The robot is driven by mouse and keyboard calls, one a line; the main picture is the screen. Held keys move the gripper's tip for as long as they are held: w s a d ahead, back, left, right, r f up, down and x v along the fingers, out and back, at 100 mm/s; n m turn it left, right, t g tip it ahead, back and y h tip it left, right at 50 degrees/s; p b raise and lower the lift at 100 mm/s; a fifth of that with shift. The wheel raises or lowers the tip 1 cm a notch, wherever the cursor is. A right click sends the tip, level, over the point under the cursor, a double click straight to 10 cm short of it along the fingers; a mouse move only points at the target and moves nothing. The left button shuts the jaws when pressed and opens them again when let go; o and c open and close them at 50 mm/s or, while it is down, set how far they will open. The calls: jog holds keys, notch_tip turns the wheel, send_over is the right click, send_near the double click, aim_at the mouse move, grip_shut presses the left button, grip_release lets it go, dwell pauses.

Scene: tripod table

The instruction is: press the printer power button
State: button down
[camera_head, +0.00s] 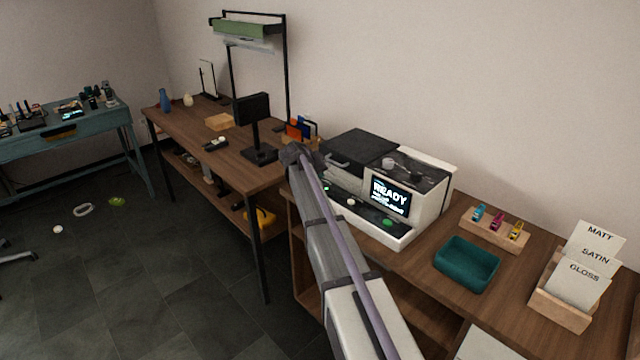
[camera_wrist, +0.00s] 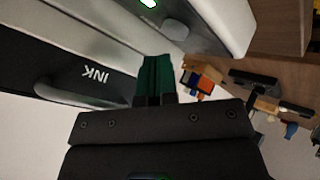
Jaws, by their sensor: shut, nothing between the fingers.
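The white and black printer (camera_head: 428,205) stands on the wooden counter, its screen (camera_head: 389,194) reading "READY". Its front ledge carries a pale round button (camera_head: 351,202) and a green one (camera_head: 387,222); I cannot read which is power. The dark "INK" panel (camera_wrist: 95,72) is upside down there. My gripper (camera_wrist: 155,72) has its green fingers together and empty, apart from the buttons. In the head view my arm hides part of the printer's left front.
A teal tray (camera_head: 467,264), a wooden holder with small coloured bottles (camera_head: 496,228) and a card holder (camera_head: 570,290) stand right of the printer. A monitor (camera_head: 252,115) stands on the desk to the left.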

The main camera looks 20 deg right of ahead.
dwell(0.3)
jog(key=shift+f+b, duration=0.45)
jog(key=shift+f+b, duration=0.25)
jog(key=shift+b, duration=0.05)
dwell(0.4)
jog(key=shift+r+p, duration=0.75)
jog(key=shift+p, duration=0.05)
jog(key=shift+r, duration=0.1)
notch_tip(320, 180, up, 6)
jog(key=p, duration=0.6)
